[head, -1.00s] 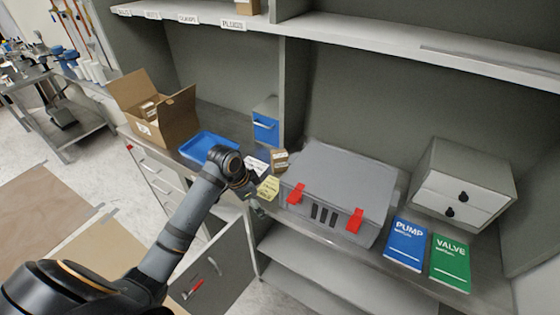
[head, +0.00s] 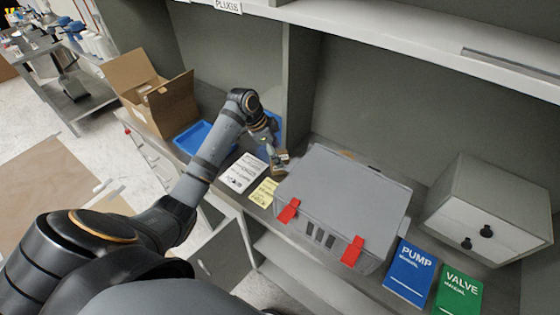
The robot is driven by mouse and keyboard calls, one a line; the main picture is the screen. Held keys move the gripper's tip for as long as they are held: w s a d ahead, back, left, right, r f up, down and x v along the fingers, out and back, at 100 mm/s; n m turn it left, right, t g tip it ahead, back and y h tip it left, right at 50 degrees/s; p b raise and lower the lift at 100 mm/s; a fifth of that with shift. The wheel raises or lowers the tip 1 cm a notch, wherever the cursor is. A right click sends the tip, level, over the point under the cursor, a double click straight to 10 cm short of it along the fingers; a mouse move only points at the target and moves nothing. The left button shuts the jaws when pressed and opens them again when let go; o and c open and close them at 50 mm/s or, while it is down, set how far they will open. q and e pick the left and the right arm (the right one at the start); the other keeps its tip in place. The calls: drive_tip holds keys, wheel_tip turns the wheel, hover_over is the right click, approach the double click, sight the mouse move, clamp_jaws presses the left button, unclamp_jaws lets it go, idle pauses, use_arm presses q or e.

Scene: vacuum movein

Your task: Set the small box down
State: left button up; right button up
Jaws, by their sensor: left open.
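The small box (head: 279,171) is brown and sits on the counter against the left side of the grey case, just behind the yellow note. My left gripper (head: 277,154) reaches down to it from above and behind. The gripper is open and its fingers are at the box, partly covering it. I cannot tell whether they touch it. My right gripper is not in view.
A grey case (head: 345,190) with red latches fills the middle of the counter. A yellow note (head: 263,192) and a white sheet (head: 242,173) lie left of it. A blue tray (head: 190,137), an open carton (head: 168,112), manuals (head: 409,272) and a drawer unit (head: 490,205) stand around.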

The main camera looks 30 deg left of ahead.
sight(282, 155)
use_arm(q)
drive_tip(key=shift+x, duration=0.85)
drive_tip(key=p+x, duration=0.1)
drive_tip(key=x, duration=0.3)
drive_tip(key=shift+d+f, duration=0.1)
drive_tip(key=shift+f, duration=0.15)
drive_tip(key=shift+w+f, duration=0.1)
drive_tip(key=shift+f, duration=0.05)
drive_tip(key=c, duration=1.5)
drive_tip(key=shift+r, duration=0.4)
drive_tip(key=shift+c, duration=0.2)
drive_tip(key=r, duration=0.1)
drive_tip(key=r+b, duration=0.1)
drive_tip(key=shift+a+r, duration=0.25)
drive_tip(key=shift+r, duration=0.15)
drive_tip(key=s+a+r, duration=0.2)
drive_tip(key=r, duration=0.1)
drive_tip(key=s+a+r+b, duration=0.1)
drive_tip(key=shift+r, duration=0.3)
drive_tip(key=s+a+r+b, duration=0.1)
drive_tip(key=s+a+r, duration=0.4)
drive_tip(key=s+a, duration=0.1)
drive_tip(key=shift+s+b, duration=0.3)
drive_tip(key=shift+s, duration=0.25)
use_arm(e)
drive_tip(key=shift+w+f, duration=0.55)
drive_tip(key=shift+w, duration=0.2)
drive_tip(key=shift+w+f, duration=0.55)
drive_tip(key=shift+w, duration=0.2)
